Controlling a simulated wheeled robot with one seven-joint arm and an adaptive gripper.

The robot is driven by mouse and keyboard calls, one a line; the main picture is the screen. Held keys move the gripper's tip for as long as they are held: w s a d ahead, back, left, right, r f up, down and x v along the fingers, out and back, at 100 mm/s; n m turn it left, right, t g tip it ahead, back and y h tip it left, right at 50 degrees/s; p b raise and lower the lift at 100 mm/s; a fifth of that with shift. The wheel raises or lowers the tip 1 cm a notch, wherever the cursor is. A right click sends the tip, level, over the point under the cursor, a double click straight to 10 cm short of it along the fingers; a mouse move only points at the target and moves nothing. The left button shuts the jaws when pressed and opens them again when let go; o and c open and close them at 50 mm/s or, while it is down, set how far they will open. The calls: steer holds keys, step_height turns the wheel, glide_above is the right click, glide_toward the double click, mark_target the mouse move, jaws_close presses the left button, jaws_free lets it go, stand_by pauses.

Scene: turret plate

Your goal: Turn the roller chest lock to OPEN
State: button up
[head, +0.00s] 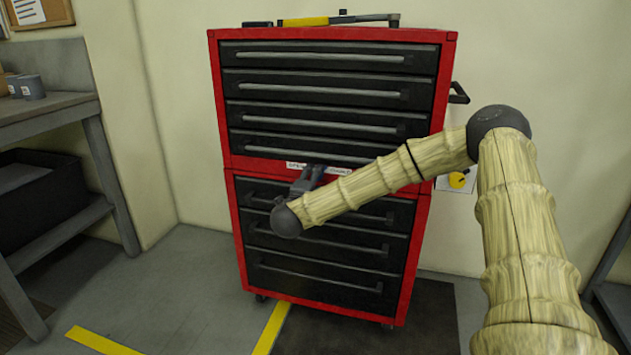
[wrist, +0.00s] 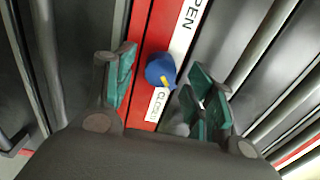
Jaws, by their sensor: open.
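The roller chest (head: 222,110) is red with black drawers and stands against the wall. Its lock is a blue knob (wrist: 158,68) with a yellow mark, on the red strip in the wrist view. The mark lies on the knob's lower side, toward the CLOSED label (wrist: 157,104). The OPEN label (wrist: 188,20), partly cut off, is on the other side. My gripper (wrist: 164,62) is open, its green-padded fingers on either side of the knob; I cannot tell whether they touch it. In the head view my gripper (head: 308,178) is at the red middle band, and the knob is hidden.
A yellow-handled tool (head: 305,21) lies on top of the chest. A side handle (head: 458,93) sticks out at its right. A workbench (head: 75,105) stands at left. Floor in front is clear.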

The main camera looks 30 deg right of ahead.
steer(key=shift+w+d, duration=0.35)
steer(key=shift+d, duration=0.05)
steer(key=c, duration=1.1)
steer(key=shift+o, duration=0.2)
steer(key=shift+r+n+p, duration=0.2)
steer(key=shift+n+p, duration=0.1)
steer(key=shift+p, duration=0.15)
steer(key=shift+f+n+p, duration=0.15)
steer(key=shift+n+p, duration=8.2)
steer(key=shift+n, duration=0.35)
